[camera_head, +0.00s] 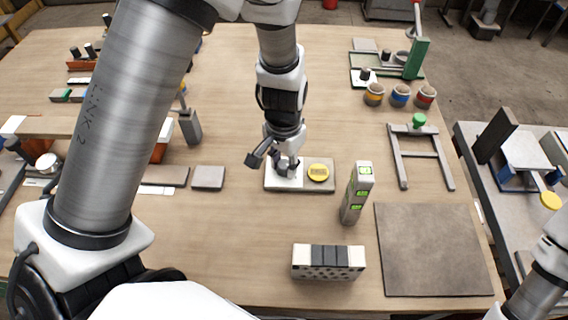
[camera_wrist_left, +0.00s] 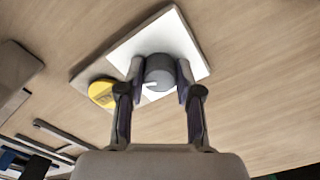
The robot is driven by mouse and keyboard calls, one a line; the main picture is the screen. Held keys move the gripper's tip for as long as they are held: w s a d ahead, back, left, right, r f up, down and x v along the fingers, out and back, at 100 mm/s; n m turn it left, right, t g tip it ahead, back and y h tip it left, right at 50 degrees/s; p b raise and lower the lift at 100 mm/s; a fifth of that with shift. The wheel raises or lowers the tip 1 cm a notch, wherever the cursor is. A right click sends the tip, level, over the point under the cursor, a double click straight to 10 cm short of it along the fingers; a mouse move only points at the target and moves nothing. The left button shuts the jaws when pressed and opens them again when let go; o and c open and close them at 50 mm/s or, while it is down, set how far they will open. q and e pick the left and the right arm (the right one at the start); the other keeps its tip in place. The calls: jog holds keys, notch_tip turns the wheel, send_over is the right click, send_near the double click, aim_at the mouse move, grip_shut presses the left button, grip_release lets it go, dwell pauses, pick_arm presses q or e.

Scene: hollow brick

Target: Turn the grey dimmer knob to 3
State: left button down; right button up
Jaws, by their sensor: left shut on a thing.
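The grey dimmer knob (camera_wrist_left: 159,72) sits on a white plate (camera_wrist_left: 190,45) and carries a pale pointer mark. In the left wrist view the mark points to the left. My left gripper (camera_wrist_left: 160,80) is shut on the knob, one finger on each side. In the head view the left gripper (camera_head: 286,168) comes down over the white plate (camera_head: 283,183) and hides most of the knob. A yellow round piece (camera_head: 318,172) sits beside it on the same board. I cannot read any numbers on the dial. My right gripper is not in view; only part of my right arm shows at the lower right.
A level (camera_head: 357,192) with green windows stands just right of the board. A black-and-white block (camera_head: 328,262) lies in front, and a dark square mat (camera_head: 433,250) at front right. A grey tile (camera_head: 208,178) lies to the left. Bare wood lies between them.

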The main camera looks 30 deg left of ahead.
aim_at(284, 164)
pick_arm(q)
jog(key=shift+s+f+m, duration=0.1)
jog(key=shift+m, duration=0.4)
jog(key=c, duration=0.8)
grip_release()
jog(key=shift+o, duration=0.2)
notch_tip(284, 164, up, 12)
